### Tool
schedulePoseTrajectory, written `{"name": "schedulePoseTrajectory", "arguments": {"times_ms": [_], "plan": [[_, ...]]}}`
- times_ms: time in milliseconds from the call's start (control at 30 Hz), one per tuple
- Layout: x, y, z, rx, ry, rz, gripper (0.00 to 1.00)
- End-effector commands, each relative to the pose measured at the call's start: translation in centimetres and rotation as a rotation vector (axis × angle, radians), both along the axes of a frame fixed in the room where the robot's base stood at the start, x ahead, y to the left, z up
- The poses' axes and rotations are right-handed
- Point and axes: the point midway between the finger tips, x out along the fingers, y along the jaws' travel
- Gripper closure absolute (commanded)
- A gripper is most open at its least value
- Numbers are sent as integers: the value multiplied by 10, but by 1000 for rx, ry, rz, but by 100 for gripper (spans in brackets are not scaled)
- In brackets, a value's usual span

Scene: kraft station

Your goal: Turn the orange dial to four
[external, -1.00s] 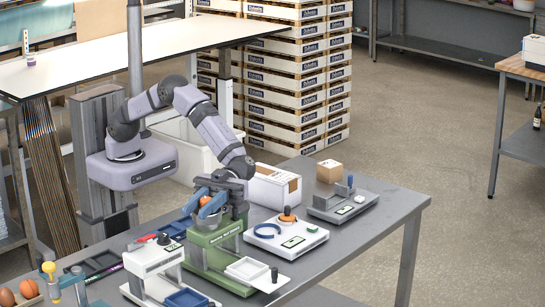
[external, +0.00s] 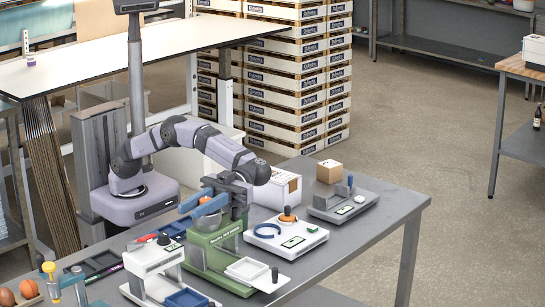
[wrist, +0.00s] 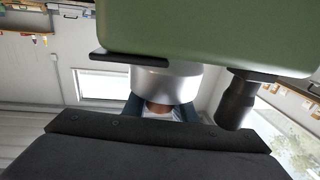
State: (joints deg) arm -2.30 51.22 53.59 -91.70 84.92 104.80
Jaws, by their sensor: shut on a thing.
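An orange dial (external: 288,214) with a dark top stands on a white device in the middle right of the external view, apart from my gripper. The wrist view shows the machine's green body (wrist: 205,35), a silver cylinder (wrist: 165,83) and a dark knob (wrist: 236,100) close up. No dial numbers are legible.
The white device (external: 302,243) carries a blue ring. A grey device (external: 330,208) with a cardboard box (external: 329,171) stands to its right. A white device (external: 150,260) is close on the left. Bare table (external: 400,205) lies at the right end.

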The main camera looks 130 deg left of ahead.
Motion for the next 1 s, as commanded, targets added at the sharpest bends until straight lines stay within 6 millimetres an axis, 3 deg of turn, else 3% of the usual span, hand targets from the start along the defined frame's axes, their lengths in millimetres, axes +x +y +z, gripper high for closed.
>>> {"name": "schedulePoseTrajectory", "arguments": {"times_ms": [333,967,1000], "plan": [[-1,2,9,-2,-6,-107,98],[-7,2,3,3,-8,-179,98],[-7,2,3,3,-7,-179,71]]}}
